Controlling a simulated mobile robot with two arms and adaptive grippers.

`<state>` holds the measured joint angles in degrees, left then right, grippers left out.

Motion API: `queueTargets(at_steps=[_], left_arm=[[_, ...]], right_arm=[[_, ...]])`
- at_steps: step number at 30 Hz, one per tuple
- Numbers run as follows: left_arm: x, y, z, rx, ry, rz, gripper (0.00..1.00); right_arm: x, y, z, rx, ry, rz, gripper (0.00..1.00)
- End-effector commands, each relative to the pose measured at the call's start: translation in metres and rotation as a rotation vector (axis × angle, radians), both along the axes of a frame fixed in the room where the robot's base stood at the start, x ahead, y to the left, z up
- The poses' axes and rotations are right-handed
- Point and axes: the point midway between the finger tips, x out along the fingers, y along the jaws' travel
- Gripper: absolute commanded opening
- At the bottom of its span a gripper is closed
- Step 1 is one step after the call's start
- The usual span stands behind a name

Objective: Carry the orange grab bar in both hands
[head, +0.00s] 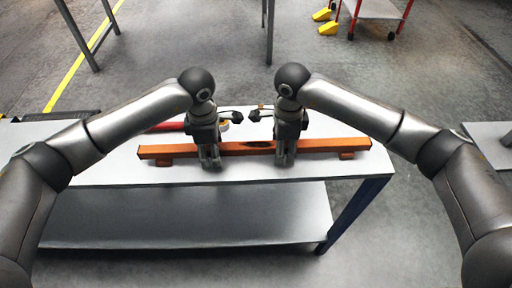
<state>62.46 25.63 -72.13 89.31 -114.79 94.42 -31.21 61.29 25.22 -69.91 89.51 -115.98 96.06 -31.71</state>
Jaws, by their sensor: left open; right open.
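The orange grab bar (325,145) lies lengthwise across the white table, raised a little on two small orange feet near its ends. A dark patch marks its middle. My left gripper (210,163) points down at the bar left of its middle. My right gripper (285,160) points down at the bar just right of its middle. Both grippers are open. Their fingers overlap the bar in this view, and I cannot tell whether they touch it. The parts of the bar behind the fingers are hidden.
The white table (120,172) has a lower shelf (190,215) and a dark blue leg (350,210). A red object (168,126) lies behind the bar, partly hidden by my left arm. A red-framed cart (375,10) and yellow blocks (327,28) stand on the far floor.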

Motion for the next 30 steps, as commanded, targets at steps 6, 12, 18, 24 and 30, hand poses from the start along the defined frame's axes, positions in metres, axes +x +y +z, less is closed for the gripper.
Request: queueTargets(at_steps=[6,12,18,24,30], left_arm=[[0.0,-0.0003,0.0003,0.0,0.0,0.0,0.3],[0.0,-0.0003,0.0005,-0.001,0.0,0.0,0.04],[0.0001,-0.0003,0.0007,-0.001,0.0,0.0,0.0],[0.0001,-0.0004,0.0008,-0.001,0.0,0.0,0.0],[0.0007,-0.0007,0.003,-0.002,-0.003,0.0,0.0]], right_arm=[[0.0,0.0001,0.0002,0.0,0.0,0.0,0.3],[0.0001,0.0002,0.0003,0.0,0.0,0.0,0.04],[0.0002,0.0002,0.0005,0.0,-0.001,0.0,0.0],[0.0003,0.0002,0.0007,0.001,-0.001,0.0,0.0],[0.001,0.0005,0.0028,0.002,-0.003,0.0,0.0]])
